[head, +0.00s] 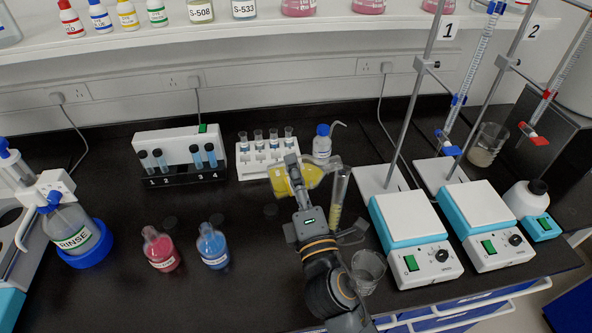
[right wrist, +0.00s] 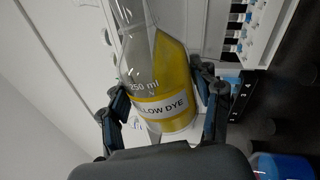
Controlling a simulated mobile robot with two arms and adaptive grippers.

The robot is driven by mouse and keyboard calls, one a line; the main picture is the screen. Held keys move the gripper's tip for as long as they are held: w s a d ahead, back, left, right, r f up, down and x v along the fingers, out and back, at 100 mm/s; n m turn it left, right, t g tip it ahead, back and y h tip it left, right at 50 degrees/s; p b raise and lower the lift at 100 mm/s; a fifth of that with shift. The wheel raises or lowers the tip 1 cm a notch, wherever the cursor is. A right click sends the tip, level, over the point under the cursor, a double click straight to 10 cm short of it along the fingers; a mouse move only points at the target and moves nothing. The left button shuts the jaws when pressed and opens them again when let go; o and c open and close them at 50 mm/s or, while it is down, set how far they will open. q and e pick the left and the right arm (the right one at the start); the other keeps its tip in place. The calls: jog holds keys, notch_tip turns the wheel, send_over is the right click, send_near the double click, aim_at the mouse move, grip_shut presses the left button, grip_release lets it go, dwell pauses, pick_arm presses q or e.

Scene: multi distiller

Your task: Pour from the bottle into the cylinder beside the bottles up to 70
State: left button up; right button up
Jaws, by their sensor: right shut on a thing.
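The yellow dye bottle (head: 281,184) is in my right gripper (head: 294,178), which is shut on it. It is tipped on its side in the head view, its neck pointing right toward the top of the measuring cylinder. In the right wrist view the bottle (right wrist: 172,85) shows a "YELLOW DYE" label and yellow liquid slanting toward the neck. The cylinder (head: 341,187) stands on the bench with yellow liquid in its lower part; its marks are too small to read. My left gripper is not in view.
Red (head: 160,250) and blue (head: 212,246) dye bottles stand to the left. An empty-looking beaker (head: 367,270) is in front of the cylinder. A hotplate stirrer (head: 410,220) stands to the right, and a tube rack (head: 244,170) and a wash bottle (head: 322,146) behind. The front left bench is clear.

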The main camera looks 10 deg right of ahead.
aim_at(281, 179)
jog(key=shift+d+f+n, duration=0.1)
jog(key=shift+f+n, duration=0.4)
jog(key=shift+n, duration=0.5)
jog(key=a+r+p, duration=0.1)
jog(key=a, duration=0.1)
jog(key=a+r+p, duration=0.1)
jog(key=a+r, duration=0.1)
jog(key=shift+s, duration=0.2)
jog(key=shift+d+f+n+g+y+p, duration=0.2)
jog(key=shift+f+n+y+p, duration=0.2)
jog(key=shift+n, duration=0.4)
jog(key=shift+d+f+n+g+y+p, duration=0.1)
jog(key=shift+d+f+n+y+p, duration=0.15)
jog(key=shift+f+n, duration=0.4)
jog(key=shift+w+d+f+n, duration=0.1)
jog(key=shift+d+f+n, duration=0.1)
jog(key=shift+n, duration=0.35)
jog(key=shift+a, duration=0.1)
